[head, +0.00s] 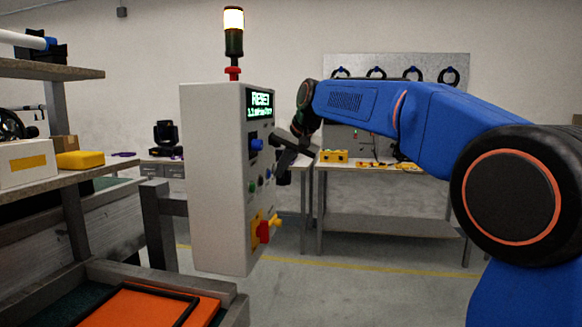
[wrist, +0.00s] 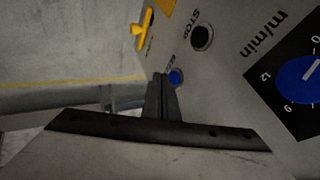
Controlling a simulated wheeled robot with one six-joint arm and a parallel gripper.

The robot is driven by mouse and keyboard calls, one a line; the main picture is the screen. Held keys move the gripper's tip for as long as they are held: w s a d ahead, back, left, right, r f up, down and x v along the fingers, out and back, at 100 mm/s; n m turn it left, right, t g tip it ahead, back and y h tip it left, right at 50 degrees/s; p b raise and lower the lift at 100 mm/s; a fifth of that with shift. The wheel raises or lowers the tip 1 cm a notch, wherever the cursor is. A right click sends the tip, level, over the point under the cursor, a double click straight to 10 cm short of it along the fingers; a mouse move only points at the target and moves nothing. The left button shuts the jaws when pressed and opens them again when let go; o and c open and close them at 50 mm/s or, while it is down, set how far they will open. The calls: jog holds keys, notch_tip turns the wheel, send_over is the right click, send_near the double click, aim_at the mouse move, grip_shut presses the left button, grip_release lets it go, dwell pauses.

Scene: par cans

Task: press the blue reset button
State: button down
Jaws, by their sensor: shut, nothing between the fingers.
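The blue reset button (wrist: 176,77) is a small round button on the grey panel in the wrist view, with a partly hidden label beside it. My gripper (wrist: 161,78) is shut and empty, its fingertips just left of the button in the picture and overlapping its edge. I cannot tell whether they touch it. In the head view my gripper (head: 284,162) is close to the front face of the control box (head: 215,180).
The panel also has a black STOP button (wrist: 202,38), a blue dial (wrist: 298,80) and a yellow switch (wrist: 143,30). A lit display (head: 260,104) is at the box's top, with a signal lamp (head: 234,35) above. A workbench (head: 390,167) stands behind.

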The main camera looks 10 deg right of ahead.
jog(key=shift+w+a, duration=0.1)
jog(key=shift+a, duration=0.35)
jog(key=shift+w+a+r, duration=0.15)
jog(key=shift+w+a, duration=0.1)
jog(key=shift+a, duration=0.45)
jog(key=s+d+r, duration=0.6)
jog(key=d+r, duration=0.1)
jog(key=r, duration=0.1)
jog(key=shift+s+d, duration=0.25)
jog(key=shift+s, duration=0.1)
dwell(0.5)
